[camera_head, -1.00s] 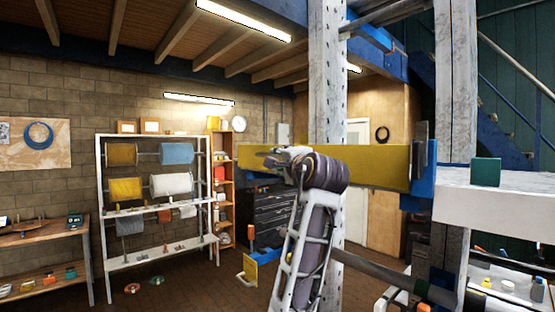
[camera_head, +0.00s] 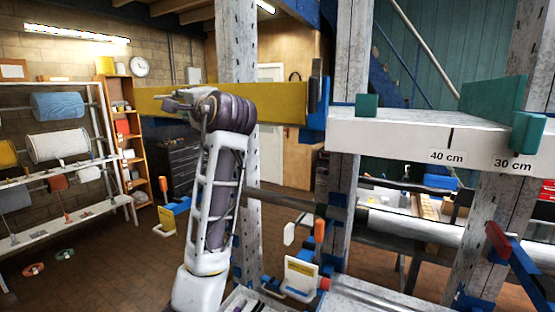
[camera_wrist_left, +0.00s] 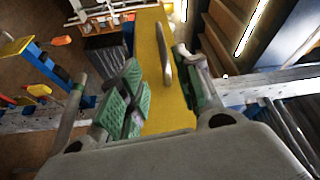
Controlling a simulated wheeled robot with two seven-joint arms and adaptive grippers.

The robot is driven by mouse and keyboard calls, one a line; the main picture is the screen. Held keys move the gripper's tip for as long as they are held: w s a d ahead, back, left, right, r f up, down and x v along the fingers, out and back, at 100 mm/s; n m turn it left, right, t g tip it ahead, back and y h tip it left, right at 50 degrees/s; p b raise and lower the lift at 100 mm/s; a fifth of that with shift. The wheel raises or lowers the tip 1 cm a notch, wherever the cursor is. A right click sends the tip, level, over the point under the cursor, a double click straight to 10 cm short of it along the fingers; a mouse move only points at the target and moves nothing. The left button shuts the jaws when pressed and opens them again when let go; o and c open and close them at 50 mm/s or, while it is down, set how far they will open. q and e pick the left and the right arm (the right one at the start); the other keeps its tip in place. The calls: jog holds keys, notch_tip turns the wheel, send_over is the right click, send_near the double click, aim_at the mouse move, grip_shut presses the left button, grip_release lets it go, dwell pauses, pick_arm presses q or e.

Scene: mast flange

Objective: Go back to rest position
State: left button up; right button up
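My left gripper (camera_head: 183,100) is raised in front of the long yellow beam (camera_head: 285,102) in the head view. In the left wrist view the two green-padded fingers (camera_wrist_left: 165,98) stand apart, with the yellow beam (camera_wrist_left: 158,28) showing between and beyond them. I see nothing held between the pads. I cannot tell whether a finger touches the beam. My right gripper is in neither view.
A white beam (camera_head: 400,138) with length marks and green blocks (camera_head: 366,105) spans the right side. Perforated grey posts (camera_head: 238,45) stand close to my left arm. A white rack with rolls (camera_head: 58,142) is at the left. Brick floor (camera_head: 110,270) lies open at lower left.

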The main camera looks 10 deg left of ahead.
pick_arm(q)
notch_tip(320, 180, down, 42)
jog(key=s+n+g+h, duration=0.1)
jog(key=s+g+h, duration=0.2)
jog(key=h, duration=0.5)
jog(key=s+d+f+n+g+h, duration=0.2)
jog(key=s+d+f+g+h, duration=0.1)
jog(key=s+f, duration=1)
jog(key=s+d+f+n+g+h, duration=0.2)
jog(key=s+d+f+g, duration=0.15)
jog(key=s+f, duration=0.95)
jog(key=s+f+g+b, duration=0.1)
jog(key=s+f, duration=0.2)
jog(key=f, duration=1.4)
jog(key=s+f+g+b, duration=0.1)
jog(key=s+f, duration=0.1)
jog(key=f, duration=1.4)
jog(key=s+a+f+b, duration=0.1)
jog(key=s+a+f, duration=0.1)
jog(key=s+f, duration=0.9)
jog(key=s+a+f+b, duration=0.1)
jog(key=s+a+f, duration=0.1)
jog(key=s+f, duration=0.9)
jog(key=shift+s+a+g, duration=0.15)
jog(key=shift+g, duration=0.2)
